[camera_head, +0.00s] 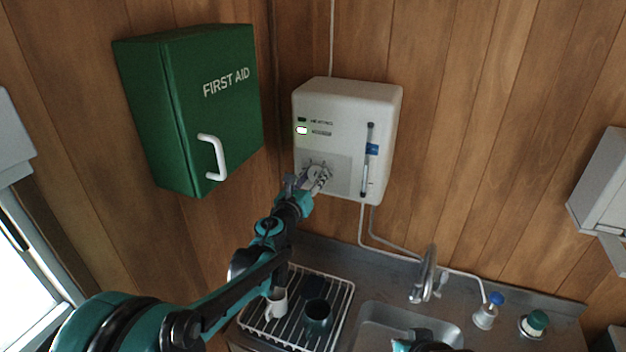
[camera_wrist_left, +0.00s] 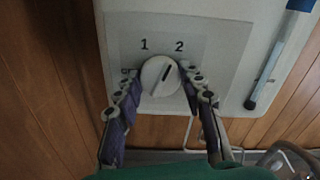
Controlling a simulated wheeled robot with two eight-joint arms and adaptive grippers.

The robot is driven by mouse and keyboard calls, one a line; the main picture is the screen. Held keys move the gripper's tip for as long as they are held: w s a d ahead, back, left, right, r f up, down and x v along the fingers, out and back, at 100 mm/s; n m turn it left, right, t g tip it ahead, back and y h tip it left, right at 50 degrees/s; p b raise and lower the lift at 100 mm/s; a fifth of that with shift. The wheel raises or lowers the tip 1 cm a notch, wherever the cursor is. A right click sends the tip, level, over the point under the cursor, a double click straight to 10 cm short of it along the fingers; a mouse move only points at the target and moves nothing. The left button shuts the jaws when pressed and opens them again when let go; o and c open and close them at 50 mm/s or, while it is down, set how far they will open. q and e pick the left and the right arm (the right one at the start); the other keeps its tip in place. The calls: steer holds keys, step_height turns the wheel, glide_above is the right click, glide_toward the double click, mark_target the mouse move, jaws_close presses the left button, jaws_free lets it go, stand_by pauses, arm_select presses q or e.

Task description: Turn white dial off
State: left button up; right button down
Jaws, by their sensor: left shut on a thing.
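The white heater box (camera_head: 345,110) hangs on the wood wall, with a grey panel low on its front. In the left wrist view the round white dial (camera_wrist_left: 158,78) sits on this panel (camera_wrist_left: 210,45). Its dark mark slants up to the right, toward the "2". A "1" is printed above left, and a partly covered label lies at the left. My left gripper (camera_wrist_left: 158,80) is shut on the dial, one finger on each side. In the head view this gripper (camera_head: 314,182) covers most of the dial. My right gripper's fingers do not show.
Below are a dish rack (camera_head: 345,300) with mugs, a sink, and a tap (camera_head: 427,275). A blue-marked slider (camera_head: 370,150) runs down the heater's right side.

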arm_select(q)
steer(key=n+b, duration=0.1)
steer(key=n, duration=0.4)
steer(key=shift+f+n+b, duration=0.1)
steer(key=shift+n+b, duration=0.2)
steer(key=shift+b, duration=0.05)
steer(key=n+b, duration=0.1)
steer(key=n, duration=0.4)
steer(key=n+b, duration=0.1)
steer(key=n, duration=0.4)
steer(key=shift+a+n, duration=0.1)
steer(key=shift+n, duration=0.3)
steer(key=n, duration=0.5)
steer(key=shift+f+n+b, duration=0.1)
steer(key=shift+n+b, duration=0.2)
steer(key=shift+b, duration=0.05)
steer(key=o, duration=1.2)
steer(key=shift+c, duration=0.2)
steer(key=shift+s, duration=0.1)
steer(key=v, duration=1.1)
steer(key=shift+s+a, duration=0.2)
steer(key=shift+s, duration=0.15)
